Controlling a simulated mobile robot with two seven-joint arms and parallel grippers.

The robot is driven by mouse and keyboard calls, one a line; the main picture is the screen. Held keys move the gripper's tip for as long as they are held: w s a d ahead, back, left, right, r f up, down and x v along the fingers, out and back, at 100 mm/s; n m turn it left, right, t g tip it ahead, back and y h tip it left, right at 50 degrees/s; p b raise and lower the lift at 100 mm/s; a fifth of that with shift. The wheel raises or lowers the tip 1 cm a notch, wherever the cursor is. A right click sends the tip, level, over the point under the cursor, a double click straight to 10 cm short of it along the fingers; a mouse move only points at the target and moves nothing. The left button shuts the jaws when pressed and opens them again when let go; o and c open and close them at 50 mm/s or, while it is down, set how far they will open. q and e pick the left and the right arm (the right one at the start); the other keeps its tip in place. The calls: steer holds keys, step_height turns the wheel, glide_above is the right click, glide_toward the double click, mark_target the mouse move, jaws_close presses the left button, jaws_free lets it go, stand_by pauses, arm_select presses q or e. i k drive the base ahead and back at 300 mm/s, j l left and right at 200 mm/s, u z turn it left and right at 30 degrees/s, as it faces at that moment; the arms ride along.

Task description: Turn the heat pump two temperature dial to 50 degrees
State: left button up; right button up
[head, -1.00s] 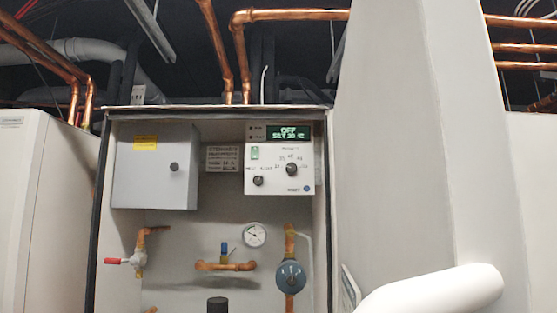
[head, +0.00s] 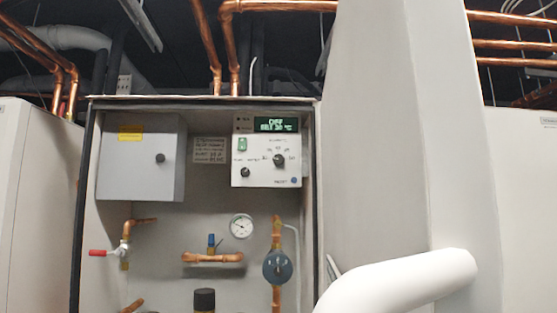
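A white control panel (head: 266,172) hangs in an open cabinet, right of its middle. Its larger black temperature dial (head: 279,160) has small numbers around it, and its exact setting is too small to read. A smaller black knob (head: 245,172) sits lower left of it. The green display (head: 275,125) seems to read OFF, with a SET value near 20 °C, but is blurred. I cannot read a unit number here. Neither of my grippers is in view.
A large pale upright panel (head: 400,140) with a thick white curved bar (head: 400,285) stands close on the right. The cabinet also holds a grey box (head: 140,160), a red-handled valve (head: 110,252), a gauge (head: 241,226) and a blue round fitting (head: 277,267). Copper pipes run overhead.

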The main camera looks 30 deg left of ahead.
mark_target(277, 159)
steer(key=j+u, duration=0.1)
steer(key=j, duration=1.6)
steer(key=i+j+u, duration=0.15)
steer(key=j, duration=1.55)
steer(key=u, duration=0.05)
